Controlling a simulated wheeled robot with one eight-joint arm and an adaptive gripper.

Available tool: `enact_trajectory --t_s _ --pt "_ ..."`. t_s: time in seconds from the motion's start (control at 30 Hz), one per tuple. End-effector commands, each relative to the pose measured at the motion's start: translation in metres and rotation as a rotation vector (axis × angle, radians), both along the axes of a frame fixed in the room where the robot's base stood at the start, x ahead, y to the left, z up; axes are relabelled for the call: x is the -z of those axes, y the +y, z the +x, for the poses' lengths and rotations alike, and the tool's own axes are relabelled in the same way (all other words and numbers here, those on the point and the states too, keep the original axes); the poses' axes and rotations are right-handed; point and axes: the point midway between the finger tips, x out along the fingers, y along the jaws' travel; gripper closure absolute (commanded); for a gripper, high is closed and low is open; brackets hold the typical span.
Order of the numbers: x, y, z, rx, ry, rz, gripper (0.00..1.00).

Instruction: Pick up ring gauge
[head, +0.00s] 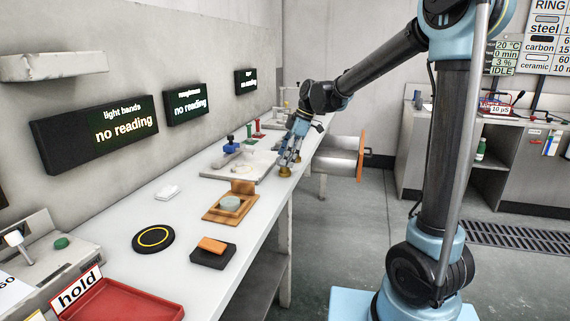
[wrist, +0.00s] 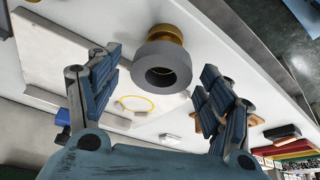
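A thick grey ring (wrist: 160,55), which looks like the ring gauge, shows in the wrist view between and beyond my fingertips. It adjoins a brass-coloured round piece (wrist: 166,32). In the head view the brass piece (head: 285,172) sits near the bench's front edge, under my gripper (head: 291,158); the grey ring is hard to make out there. My gripper, also in the wrist view (wrist: 162,75), has its fingers spread wide with clear gaps on both sides of the ring. Nothing is held.
A pale plate (head: 215,173) with a blue-knobbed device lies behind the ring on the bench (head: 180,207). A wooden holder (head: 216,216) with a pale green disc, a black round pad (head: 153,250) and a red tray (head: 110,306) stand nearer.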

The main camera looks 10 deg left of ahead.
Motion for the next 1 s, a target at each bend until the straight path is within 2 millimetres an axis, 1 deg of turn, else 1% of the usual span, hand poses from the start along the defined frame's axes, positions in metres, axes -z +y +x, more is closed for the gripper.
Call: enact_trajectory --t_s 0.03,0.13,0.17,0.23,0.27,0.47,0.57,0.67,1.0 --pt "0.0 0.0 0.0 0.0 0.0 0.0 0.47" --pt "0.0 0.0 0.0 0.0 0.0 0.0 0.7" --pt "0.0 0.0 0.0 0.0 0.0 0.0 0.72" --pt "0.0 0.0 0.0 0.0 0.0 0.0 0.72" --pt "0.0 0.0 0.0 0.0 0.0 0.0 0.76" --pt "-0.001 0.0 0.0 0.0 0.0 0.0 0.76" --pt "-0.006 0.0 0.0 0.0 0.0 0.0 0.76" --pt "-0.018 0.0 0.0 0.0 0.0 0.0 0.76" --pt "-0.075 0.0 0.0 0.0 0.0 0.0 0.76"
